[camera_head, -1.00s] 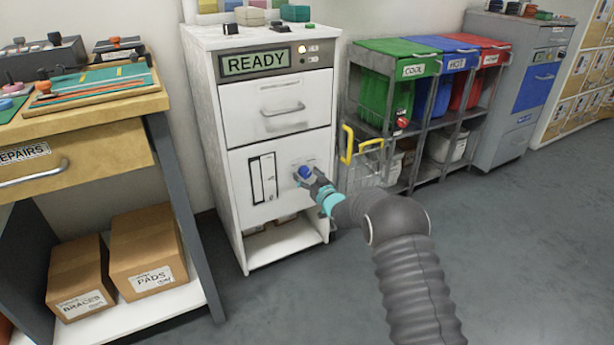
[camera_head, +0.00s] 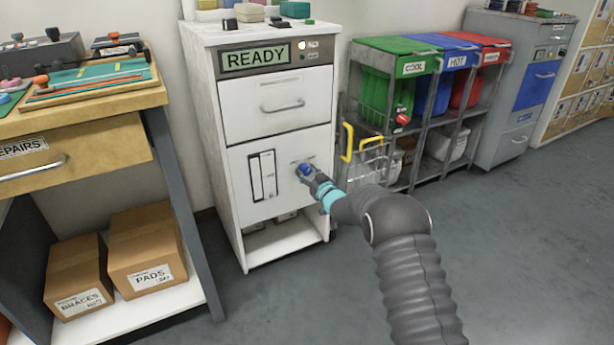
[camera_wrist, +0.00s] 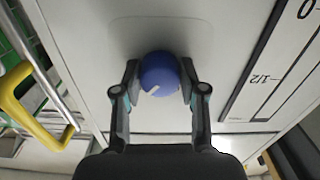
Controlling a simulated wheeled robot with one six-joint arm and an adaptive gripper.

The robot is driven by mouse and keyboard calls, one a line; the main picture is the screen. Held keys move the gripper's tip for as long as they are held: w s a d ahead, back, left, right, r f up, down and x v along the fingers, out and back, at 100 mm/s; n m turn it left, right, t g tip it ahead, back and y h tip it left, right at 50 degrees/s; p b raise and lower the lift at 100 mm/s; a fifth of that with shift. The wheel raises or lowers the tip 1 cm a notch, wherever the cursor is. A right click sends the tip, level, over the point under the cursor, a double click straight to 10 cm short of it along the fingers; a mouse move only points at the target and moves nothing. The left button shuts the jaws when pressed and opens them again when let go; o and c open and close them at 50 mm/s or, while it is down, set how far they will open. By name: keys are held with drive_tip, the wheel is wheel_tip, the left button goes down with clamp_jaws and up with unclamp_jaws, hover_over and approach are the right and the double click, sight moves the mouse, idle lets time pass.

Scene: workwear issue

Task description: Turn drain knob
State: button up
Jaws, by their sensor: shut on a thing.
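The blue drain knob (camera_head: 304,170) sits on the lower front of the white cabinet (camera_head: 285,202), right of a level gauge (camera_head: 262,176). My gripper (camera_head: 309,174) reaches it from the front right. In the wrist view, the round blue knob (camera_wrist: 160,74) lies between the two fingers of my gripper (camera_wrist: 160,84), which are shut on it from both sides.
A yellow-handled wire basket (camera_head: 366,160) stands just right of the cabinet, close to my arm. Green, blue and red bins (camera_head: 397,84) stand in a rack behind it. A repairs bench (camera_head: 84,122) with boxes below is at left. Open floor lies at front right.

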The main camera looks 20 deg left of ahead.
drive_tip(key=n+b, duration=0.1)
drive_tip(key=b, duration=0.1)
drive_tip(key=n+b, duration=0.2)
drive_tip(key=shift+f+b, duration=0.35)
drive_tip(key=shift+b, duration=0.05)
drive_tip(key=n+b, duration=0.2)
drive_tip(key=n, duration=0.1)
drive_tip(key=shift+r+n, duration=0.3)
drive_tip(key=n, duration=0.5)
drive_tip(key=shift+r+n, duration=0.1)
drive_tip(key=shift+n, duration=2.7)
drive_tip(key=o, duration=1.1)
drive_tip(key=shift+o, duration=0.2)
drive_tip(key=shift+w, duration=0.1)
drive_tip(key=shift+d, duration=0.15)
